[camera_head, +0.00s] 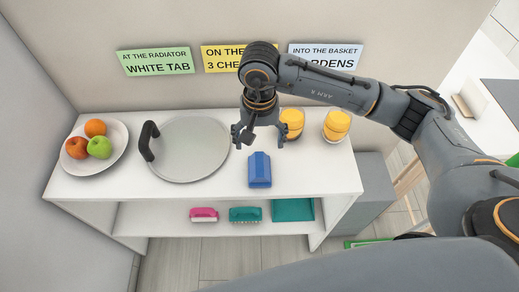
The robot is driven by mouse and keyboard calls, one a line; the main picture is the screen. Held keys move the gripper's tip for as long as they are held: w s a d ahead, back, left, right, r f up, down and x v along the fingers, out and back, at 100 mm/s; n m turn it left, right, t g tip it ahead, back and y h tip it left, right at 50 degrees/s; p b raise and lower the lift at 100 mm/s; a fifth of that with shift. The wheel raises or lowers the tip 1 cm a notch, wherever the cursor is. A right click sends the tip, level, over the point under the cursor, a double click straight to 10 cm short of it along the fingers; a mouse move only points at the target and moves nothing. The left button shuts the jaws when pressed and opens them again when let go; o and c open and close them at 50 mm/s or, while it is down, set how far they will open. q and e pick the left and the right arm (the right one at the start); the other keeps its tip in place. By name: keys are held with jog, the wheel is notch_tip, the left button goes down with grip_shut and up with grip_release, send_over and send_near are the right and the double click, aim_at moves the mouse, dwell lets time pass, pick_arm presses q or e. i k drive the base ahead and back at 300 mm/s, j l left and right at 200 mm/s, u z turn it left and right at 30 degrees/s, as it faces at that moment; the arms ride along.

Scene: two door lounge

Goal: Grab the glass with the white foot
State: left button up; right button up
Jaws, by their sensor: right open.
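Two yellow glasses stand on the white shelf top, the left glass (292,122) and the right glass (336,125). A pale part shows low on the right glass. The left glass is partly hidden by my right gripper, and I cannot tell its foot colour for sure. My right gripper (259,138) is open and points down, just left of the left glass. I see nothing between its fingers, and I cannot tell whether a finger touches the glass. My left gripper is not in view.
A blue object (260,170) lies in front of my right gripper. A round grey tray (188,150) with a black handle and a plate (117,158) of fruit are to the left. Pink (204,214) and green (245,215) brushes and a teal bin (292,210) are below.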

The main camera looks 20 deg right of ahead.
aim_at(336, 126)
jog(key=z, duration=1.25)
